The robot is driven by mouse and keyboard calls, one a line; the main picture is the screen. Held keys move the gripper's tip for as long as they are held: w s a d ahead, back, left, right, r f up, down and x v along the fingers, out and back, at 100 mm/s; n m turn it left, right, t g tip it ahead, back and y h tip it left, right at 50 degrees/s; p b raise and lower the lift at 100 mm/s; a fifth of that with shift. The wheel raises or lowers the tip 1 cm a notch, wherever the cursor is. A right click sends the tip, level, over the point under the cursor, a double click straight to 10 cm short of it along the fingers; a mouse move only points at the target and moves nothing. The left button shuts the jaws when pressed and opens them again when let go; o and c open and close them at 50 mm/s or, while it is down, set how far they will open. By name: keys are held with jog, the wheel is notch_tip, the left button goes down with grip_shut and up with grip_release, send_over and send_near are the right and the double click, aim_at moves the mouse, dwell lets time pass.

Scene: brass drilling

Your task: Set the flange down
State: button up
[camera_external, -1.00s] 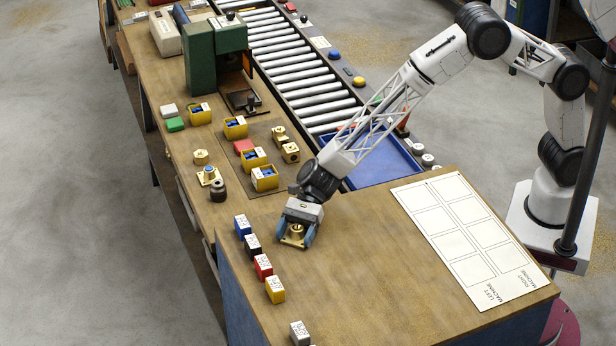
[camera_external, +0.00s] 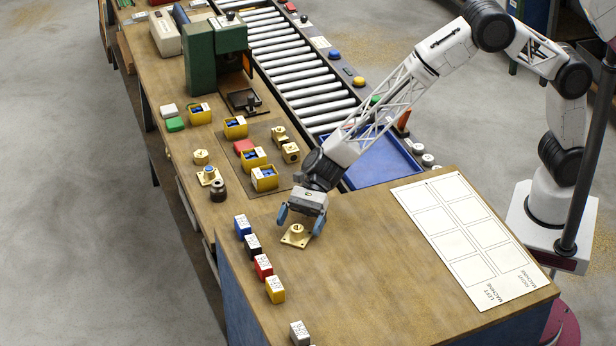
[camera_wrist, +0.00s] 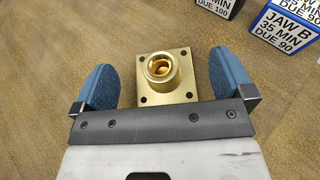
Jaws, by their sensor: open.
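The brass flange (camera_external: 296,236) has a square plate with corner holes and a round hollow boss on top. It rests flat on the wooden bench, boss up. In the wrist view the flange (camera_wrist: 163,78) lies between the two blue fingers, with a gap on each side. My gripper (camera_external: 300,221) is open, just above and behind the flange in the external view, and holds nothing. In the wrist view my gripper (camera_wrist: 162,82) shows both fingers spread wide; its body hides the near edge of the plate.
A row of labelled blocks, blue (camera_external: 242,226), black (camera_external: 253,245), red (camera_external: 263,266) and yellow (camera_external: 275,289), stands left of the flange. A white block (camera_external: 299,333) is at the front. A machine sheet (camera_external: 468,237) lies at right. The bench between is clear.

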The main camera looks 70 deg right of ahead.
jog(key=v, duration=0.8)
jog(key=shift+d, duration=0.2)
jog(key=shift+r, duration=0.1)
dwell(0.6)
jog(key=shift+d+r, duration=0.25)
jog(key=shift+d, duration=0.05)
jog(key=s+d+r+n+h, duration=0.25)
jog(key=s+d+r, duration=0.2)
jog(key=d, duration=0.45)
jog(key=s+d+r+n+h, duration=0.1)
jog(key=s+d+r+n, duration=0.4)
jog(key=d, duration=0.4)
jog(key=s+d+r+n+h, duration=0.2)
jog(key=s+d+r, duration=0.3)
jog(key=d, duration=0.4)
jog(key=s+d+r+n+t+h, duration=0.2)
jog(key=s+d+n+h, duration=0.6)
jog(key=s+d, duration=1.5)
jog(key=d+r, duration=0.1)
jog(key=d, duration=0.3)
jog(key=shift+s+t, duration=0.15)
jog(key=shift+t, duration=0.15)
